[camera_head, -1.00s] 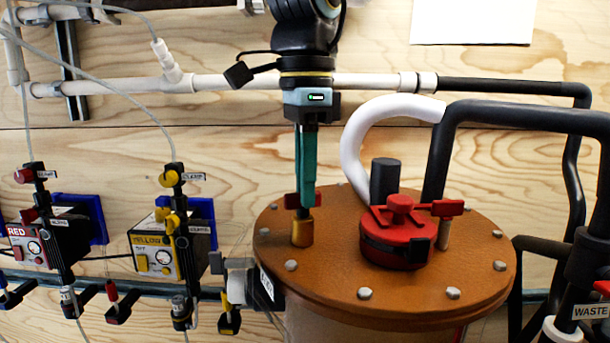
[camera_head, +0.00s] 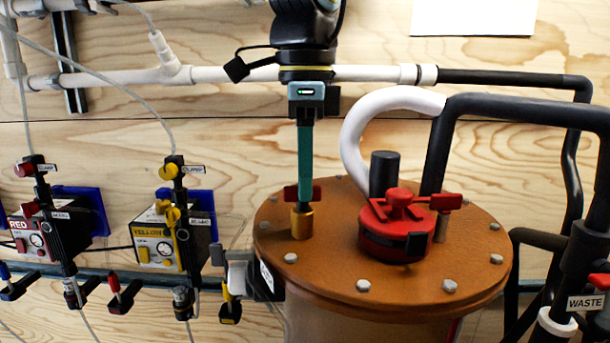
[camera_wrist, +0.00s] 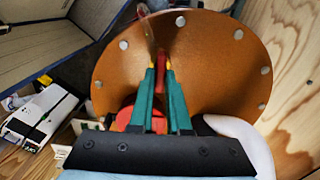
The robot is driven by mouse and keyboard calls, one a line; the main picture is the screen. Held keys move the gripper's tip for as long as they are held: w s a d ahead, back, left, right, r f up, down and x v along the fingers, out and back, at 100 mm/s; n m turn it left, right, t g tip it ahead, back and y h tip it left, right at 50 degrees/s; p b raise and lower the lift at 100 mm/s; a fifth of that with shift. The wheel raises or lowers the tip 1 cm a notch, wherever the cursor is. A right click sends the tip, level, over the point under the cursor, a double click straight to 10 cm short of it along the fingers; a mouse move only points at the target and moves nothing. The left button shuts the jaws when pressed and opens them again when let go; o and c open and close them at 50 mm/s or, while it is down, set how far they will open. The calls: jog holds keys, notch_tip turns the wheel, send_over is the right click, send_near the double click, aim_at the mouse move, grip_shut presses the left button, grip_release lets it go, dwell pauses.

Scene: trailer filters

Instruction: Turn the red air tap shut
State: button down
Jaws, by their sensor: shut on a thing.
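The red tap handle (camera_head: 290,193) sits on a brass stem (camera_head: 302,224) at the left of a round orange-brown lid. My gripper (camera_head: 304,203) points straight down over it, its green fingers shut on the handle. Red ends of the handle stick out on both sides of the fingers. In the wrist view my gripper (camera_wrist: 160,66) has the red handle (camera_wrist: 161,60) between its fingertips; the stem is mostly hidden there.
A red cap (camera_head: 397,232) and a second red handle (camera_head: 446,202) stand on the lid (camera_head: 340,270) to the right. A white curved hose (camera_head: 352,140) and black pipes (camera_head: 530,107) rise close by. Red and yellow labelled boxes (camera_head: 155,250) hang at left.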

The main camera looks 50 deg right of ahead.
jog(key=c, duration=0.9)
grip_release()
jog(key=shift+r, duration=0.1)
notch_tip(320, 180, up, 11)
jog(key=shift+f+b, duration=0.2)
jog(key=shift+b, duration=0.7)
jog(key=w+a+f+n, duration=0.4)
jog(key=w+f+n, duration=0.45)
jog(key=w, duration=0.65)
jog(key=w+a+f+n, duration=0.6)
jog(key=w+a+f, duration=0.5)
jog(key=a+f+n, duration=0.4)
jog(key=a, duration=0.4)
jog(key=a+f+n+t, duration=0.1)
jog(key=a+f+n, duration=0.3)
jog(key=a, duration=0.5)
jog(key=a+f+n, duration=0.4)
jog(key=a+f, duration=0.1)
jog(key=a, duration=0.4)
jog(key=shift+w+f+t, duration=0.2)
jog(key=shift+f+t, duration=0.1)
